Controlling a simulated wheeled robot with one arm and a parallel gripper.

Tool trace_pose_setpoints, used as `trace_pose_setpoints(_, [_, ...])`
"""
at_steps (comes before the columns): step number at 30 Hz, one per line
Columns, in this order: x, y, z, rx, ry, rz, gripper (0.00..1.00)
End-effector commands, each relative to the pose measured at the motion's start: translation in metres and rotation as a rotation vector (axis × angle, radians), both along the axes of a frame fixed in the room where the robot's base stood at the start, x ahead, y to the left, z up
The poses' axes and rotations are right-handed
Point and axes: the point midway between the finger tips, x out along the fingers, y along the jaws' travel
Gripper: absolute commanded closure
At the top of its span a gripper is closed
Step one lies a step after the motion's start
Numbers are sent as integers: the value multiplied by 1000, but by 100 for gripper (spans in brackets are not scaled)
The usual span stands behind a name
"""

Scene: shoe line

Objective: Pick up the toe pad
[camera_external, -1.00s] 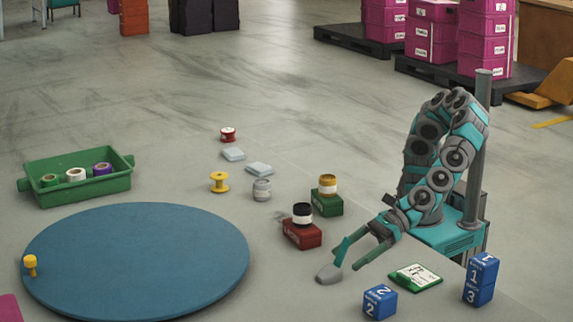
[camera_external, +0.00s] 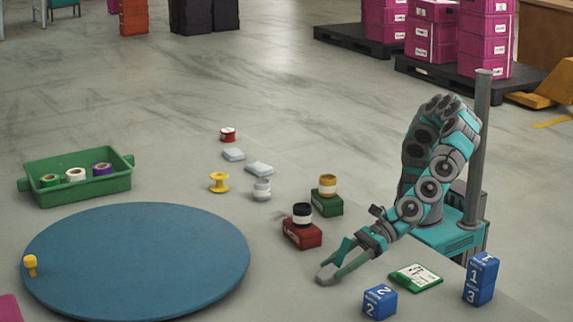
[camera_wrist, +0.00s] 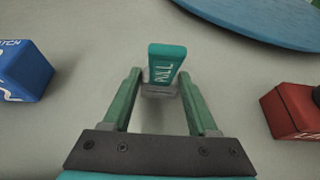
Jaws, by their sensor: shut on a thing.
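The toe pad looks like the small grey block (camera_external: 326,275) low on the grey surface, right of the blue disc. In the wrist view a grey block (camera_wrist: 160,91) sits between the fingers with a teal tab (camera_wrist: 167,62) lettered "PULL" rising from it. My gripper (camera_wrist: 160,78) has one green finger on each side of this block, and it also shows in the external view (camera_external: 335,265). It is shut on the block, which still appears low at the surface. The fingers partly cover the block in the external view.
A red block (camera_external: 302,236) with a black-topped jar stands close behind the gripper. A blue number cube (camera_external: 379,302) and a green-edged card (camera_external: 415,277) lie to its right. The large blue disc (camera_external: 150,255) fills the left. Floor between disc and gripper is clear.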

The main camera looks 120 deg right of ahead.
Motion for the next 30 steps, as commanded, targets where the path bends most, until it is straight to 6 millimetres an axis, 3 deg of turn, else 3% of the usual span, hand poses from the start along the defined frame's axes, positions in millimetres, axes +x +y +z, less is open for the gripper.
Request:
trace_pose_setpoints(2, [0, 0, 0, 0, 0, 0, 57])
trace_pose_setpoints(12, [0, 0, 0, 0, 0, 0, 96])
trace_pose_setpoints(23, [0, 0, 6, 2, -1, 0, 96])
trace_pose_setpoints(30, [-1, 2, 41, 6, -2, 2, 96])
